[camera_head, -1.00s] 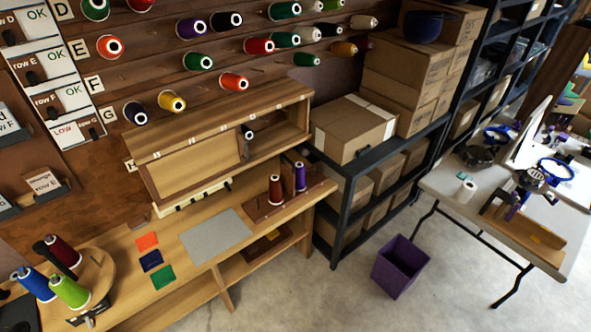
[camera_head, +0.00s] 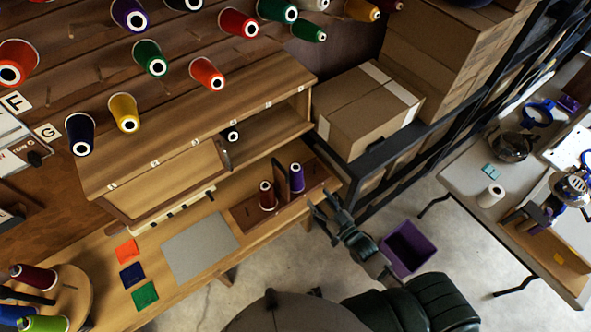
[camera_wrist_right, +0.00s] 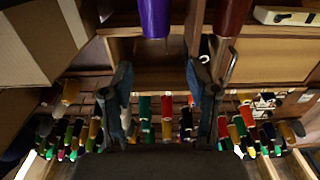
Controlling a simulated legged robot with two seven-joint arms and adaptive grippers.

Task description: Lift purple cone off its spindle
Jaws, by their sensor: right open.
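The purple cone (camera_head: 297,178) stands upright on the wooden stand at the right end of the bench, beside a dark red cone (camera_head: 267,196). A thin upright divider stands between them. In the right wrist view the purple cone (camera_wrist_right: 154,18) hangs at the top of the picture, with the dark red cone (camera_wrist_right: 232,20) to its right. My right gripper (camera_head: 327,206) is open and empty, to the right of and nearer than the purple cone, apart from it. Its two spread fingers (camera_wrist_right: 157,70) show in the wrist view. The spindle inside the cone is hidden. My left gripper is out of view.
A wooden cabinet (camera_head: 165,182) stands behind the cones. A cardboard box (camera_head: 366,108) sits on the black shelf to the right. A purple bin (camera_head: 408,248) is on the floor below my right arm. A grey mat (camera_head: 200,247) lies on the bench.

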